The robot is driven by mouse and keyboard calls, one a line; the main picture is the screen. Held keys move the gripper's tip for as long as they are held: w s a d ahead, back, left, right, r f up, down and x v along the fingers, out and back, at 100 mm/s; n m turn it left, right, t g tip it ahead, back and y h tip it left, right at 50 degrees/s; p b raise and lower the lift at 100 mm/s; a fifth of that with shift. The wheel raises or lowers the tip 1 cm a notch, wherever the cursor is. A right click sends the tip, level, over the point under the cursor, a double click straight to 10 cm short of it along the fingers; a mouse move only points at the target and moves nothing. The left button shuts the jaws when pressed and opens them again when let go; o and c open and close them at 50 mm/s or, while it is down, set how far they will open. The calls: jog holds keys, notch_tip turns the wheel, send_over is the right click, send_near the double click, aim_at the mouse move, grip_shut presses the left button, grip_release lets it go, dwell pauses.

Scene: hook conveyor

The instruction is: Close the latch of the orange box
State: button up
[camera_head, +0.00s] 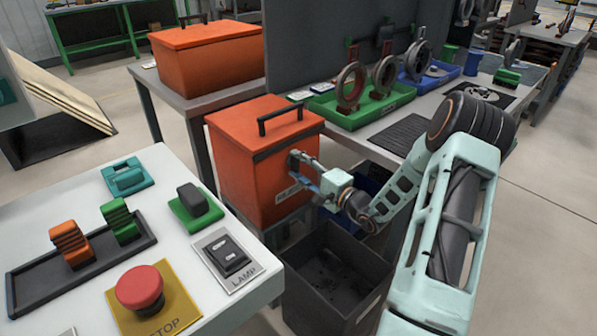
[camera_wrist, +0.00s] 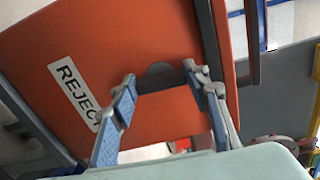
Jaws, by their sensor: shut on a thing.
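The orange box (camera_head: 250,172) stands low between the tables, its lid (camera_head: 265,122) down and a black handle (camera_head: 286,117) on top. The wrist view shows its orange front (camera_wrist: 130,45) tilted, with a white REJECT label (camera_wrist: 76,92). My gripper (camera_head: 304,171) is at the front of the box, just below the lid edge. In the wrist view my gripper (camera_wrist: 160,78) has its two fingertips either side of a dark latch piece (camera_wrist: 160,71) near the grey seam and is shut on it. The fingertips partly hide the latch, so I cannot tell whether it is fastened.
A dark open bin (camera_head: 330,275) stands below my arm. At left, a white table (camera_head: 60,195) carries a red stop button (camera_head: 139,287) and a lamp switch (camera_head: 228,254). A green tray (camera_head: 350,118) with rings is on the bench behind. Another orange box (camera_head: 208,57) stands behind left.

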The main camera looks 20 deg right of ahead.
jog(key=shift+d+n+b, duration=0.1)
jog(key=shift+n+b, duration=0.2)
jog(key=shift+n, duration=0.1)
jog(key=o, duration=1.2)
jog(key=shift+c, duration=0.2)
jog(key=v, duration=1.2)
